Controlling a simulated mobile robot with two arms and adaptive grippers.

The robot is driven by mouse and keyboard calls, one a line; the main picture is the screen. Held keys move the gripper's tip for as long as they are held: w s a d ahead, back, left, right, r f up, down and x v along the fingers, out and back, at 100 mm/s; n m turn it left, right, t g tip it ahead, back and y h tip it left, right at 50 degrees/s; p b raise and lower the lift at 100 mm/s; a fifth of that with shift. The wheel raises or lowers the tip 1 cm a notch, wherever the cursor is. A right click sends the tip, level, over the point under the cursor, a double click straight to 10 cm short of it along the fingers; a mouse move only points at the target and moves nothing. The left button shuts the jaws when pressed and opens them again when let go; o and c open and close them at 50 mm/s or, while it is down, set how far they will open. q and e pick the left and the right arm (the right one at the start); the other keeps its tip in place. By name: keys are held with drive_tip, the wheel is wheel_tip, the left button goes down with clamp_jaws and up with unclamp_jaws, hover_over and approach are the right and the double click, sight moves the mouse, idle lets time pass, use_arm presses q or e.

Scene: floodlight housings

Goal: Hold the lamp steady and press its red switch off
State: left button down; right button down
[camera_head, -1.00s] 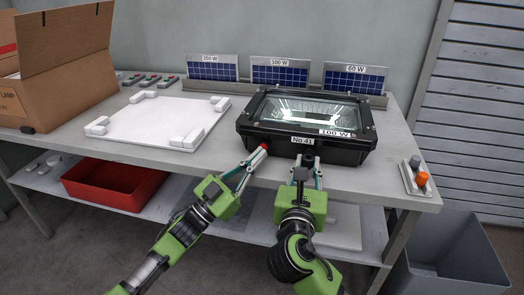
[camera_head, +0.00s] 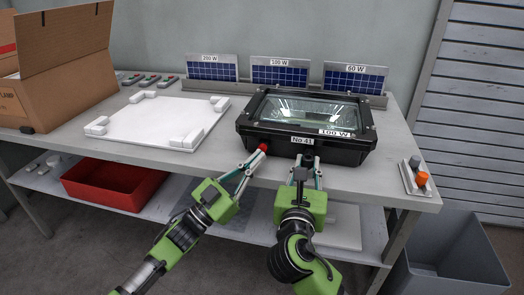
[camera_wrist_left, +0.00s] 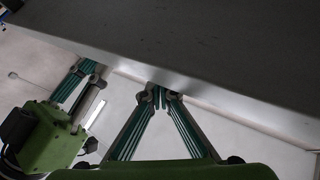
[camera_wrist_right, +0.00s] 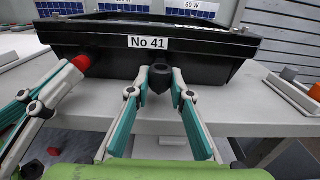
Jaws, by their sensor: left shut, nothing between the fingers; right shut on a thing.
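The lamp (camera_head: 303,146) is a black floodlight with a glass front, labelled "No 41" and "100 W", lying on the bench. Its red switch (camera_head: 263,147) sticks out at the front left; it also shows in the right wrist view (camera_wrist_right: 81,62). My left gripper (camera_head: 257,153) is shut and empty, its tips at the red switch; whether they touch is unclear. My right gripper (camera_head: 306,164) is shut on a black knob (camera_wrist_right: 160,78) at the lamp's front, below the label. In the left wrist view the closed left fingertips (camera_wrist_left: 158,90) show, but the switch does not.
A white board with corner blocks (camera_head: 155,120) lies left of the lamp. Small solar panels (camera_head: 280,73) stand behind it. A control box with an orange knob (camera_head: 415,178) is at the right. A cardboard box (camera_head: 70,70) stands at the left. A red bin (camera_head: 115,184) sits on the lower shelf.

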use_arm(q)
drive_tip(key=shift+s, duration=0.3)
use_arm(e)
drive_tip(key=shift+f, duration=0.1)
use_arm(q)
drive_tip(key=s, duration=0.2)
drive_tip(key=s+a, duration=0.1)
drive_tip(key=s, duration=0.1)
drive_tip(key=shift+s+a, duration=0.1)
drive_tip(key=shift+s, duration=0.25)
use_arm(e)
drive_tip(key=c, duration=1.8)
unclamp_jaws()
drive_tip(key=shift+o, duration=0.2)
